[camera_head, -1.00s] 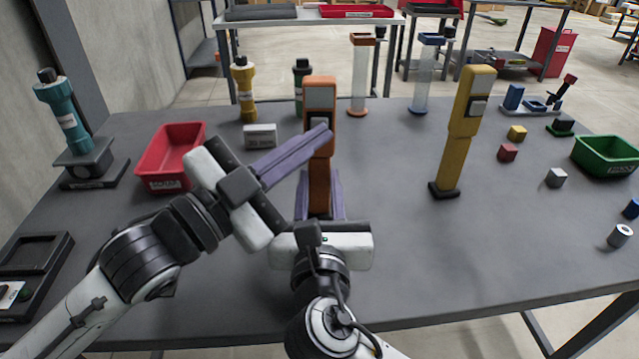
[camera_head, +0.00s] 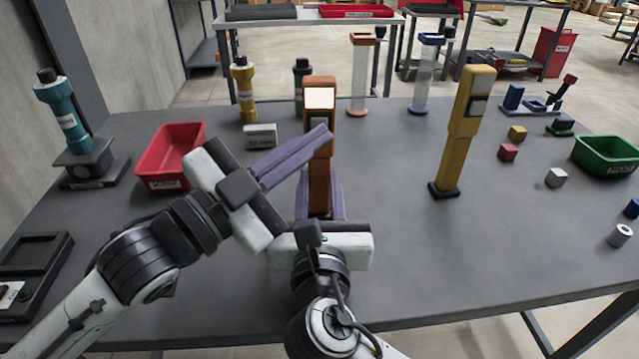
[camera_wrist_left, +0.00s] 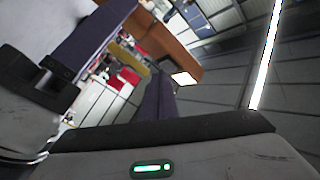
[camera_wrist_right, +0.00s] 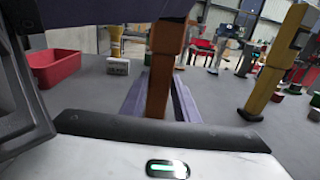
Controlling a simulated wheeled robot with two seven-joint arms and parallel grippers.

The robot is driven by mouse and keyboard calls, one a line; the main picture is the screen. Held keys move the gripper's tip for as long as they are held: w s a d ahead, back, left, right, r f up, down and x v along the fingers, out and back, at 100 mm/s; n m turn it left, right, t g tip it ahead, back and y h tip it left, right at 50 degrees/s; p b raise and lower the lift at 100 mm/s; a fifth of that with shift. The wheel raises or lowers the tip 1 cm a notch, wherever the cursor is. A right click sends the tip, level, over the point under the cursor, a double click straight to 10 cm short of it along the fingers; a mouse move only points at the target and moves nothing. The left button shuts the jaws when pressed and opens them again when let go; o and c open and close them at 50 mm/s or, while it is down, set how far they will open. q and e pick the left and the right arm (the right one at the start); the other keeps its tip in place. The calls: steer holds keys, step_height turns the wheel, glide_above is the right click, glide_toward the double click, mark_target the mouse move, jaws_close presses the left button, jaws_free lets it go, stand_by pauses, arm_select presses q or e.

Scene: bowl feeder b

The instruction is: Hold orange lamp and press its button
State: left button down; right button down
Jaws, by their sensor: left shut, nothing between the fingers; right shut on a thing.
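The orange lamp (camera_head: 319,120) stands upright on the table, with its square panel (camera_head: 320,98) glowing white. The lit panel also shows in the left wrist view (camera_wrist_left: 183,78). My right gripper (camera_head: 320,205) is shut on the lamp's lower stem, one purple finger on each side; the stem shows between them in the right wrist view (camera_wrist_right: 158,90). My left gripper (camera_head: 322,136) is shut and empty, its fingertips at the front of the lamp just below the panel. The fingertips cover that spot, so the button is hidden and I cannot see exact contact.
A yellow lamp (camera_head: 460,135) stands unlit to the right. A red bin (camera_head: 153,184) and a small white labelled box (camera_head: 260,136) are to the left. Yellow (camera_head: 243,90) and green bottle-like items stand behind.

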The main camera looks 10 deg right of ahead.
arm_select(q)
steer(key=shift+s, duration=0.3)
arm_select(e)
steer(key=shift+f, duration=0.15)
arm_select(q)
steer(key=shift+s, duration=0.1)
steer(key=s, duration=0.5)
steer(key=shift+s+a, duration=0.35)
steer(key=shift+s, duration=0.05)
arm_select(e)
steer(key=c, duration=1.3)
jaws_free()
